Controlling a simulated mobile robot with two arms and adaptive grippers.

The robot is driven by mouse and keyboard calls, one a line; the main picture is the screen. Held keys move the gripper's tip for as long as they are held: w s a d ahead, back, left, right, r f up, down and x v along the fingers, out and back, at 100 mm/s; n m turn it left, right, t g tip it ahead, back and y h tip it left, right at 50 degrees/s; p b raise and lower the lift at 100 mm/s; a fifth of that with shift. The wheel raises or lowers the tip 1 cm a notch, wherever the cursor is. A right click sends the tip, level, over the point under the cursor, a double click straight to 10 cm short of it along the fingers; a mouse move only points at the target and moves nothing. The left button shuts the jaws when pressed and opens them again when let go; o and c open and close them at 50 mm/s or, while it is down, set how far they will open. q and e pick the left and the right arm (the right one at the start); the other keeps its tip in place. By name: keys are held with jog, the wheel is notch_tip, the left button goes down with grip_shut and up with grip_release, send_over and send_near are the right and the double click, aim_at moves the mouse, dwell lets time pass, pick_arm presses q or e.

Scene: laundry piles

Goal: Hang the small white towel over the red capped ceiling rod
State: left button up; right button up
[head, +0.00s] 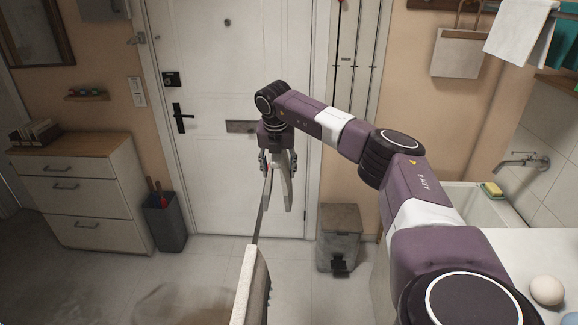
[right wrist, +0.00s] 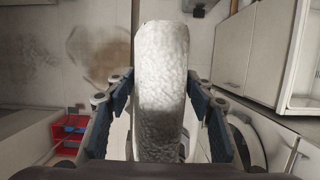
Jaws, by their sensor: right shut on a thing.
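My right gripper (head: 277,167) is in the middle of the head view, pointing down in front of the white door. It is shut on a small white towel (head: 285,190), which hangs as a narrow strip below the fingers. In the right wrist view the textured towel (right wrist: 162,85) fills the space between the two fingers. My left gripper is out of view.
A pale cloth-like thing (head: 258,290) sits at the rod's near end. White (head: 520,35) and teal towels hang at the upper right. A drawer cabinet (head: 75,190), a grey bin (head: 165,222) and a pedal bin (head: 339,238) stand on the floor. A sink is at right.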

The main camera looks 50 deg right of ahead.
jog(key=w+a, duration=0.4)
notch_tip(320, 180, down, 16)
jog(key=b, duration=0.9)
jog(key=shift+d+f, duration=0.2)
jog(key=shift+d, duration=0.05)
jog(key=o, duration=1.3)
jog(key=shift+o, duration=0.2)
jog(key=shift+r, duration=0.1)
jog(key=v, duration=1.2)
